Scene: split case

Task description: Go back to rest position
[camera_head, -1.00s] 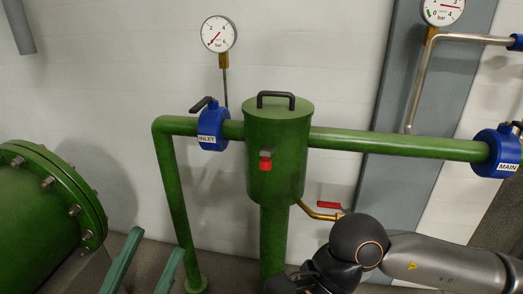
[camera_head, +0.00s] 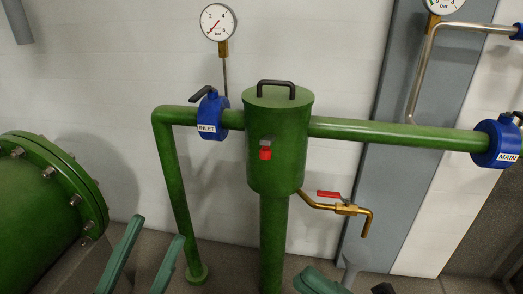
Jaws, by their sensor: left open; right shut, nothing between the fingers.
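My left gripper (camera_head: 159,229) shows at the lower left as two separate teal fingers, open and empty, in front of the foot of the green inlet pipe (camera_head: 170,190). My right gripper (camera_head: 314,279) shows only in part at the bottom edge, as a teal piece right of the vessel's lower pipe. It is shut with nothing seen in it. It is below the brass drain valve (camera_head: 347,209) with its red handle (camera_head: 328,194), apart from it. Most of the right gripper and both arms are outside the picture.
A green vessel (camera_head: 278,150) with a black top handle stands in the middle. Blue valves INLET (camera_head: 212,117) and MAIN (camera_head: 497,143) sit on the pipe. A pressure gauge (camera_head: 217,22) is above. A large green flanged body (camera_head: 50,190) is at the left.

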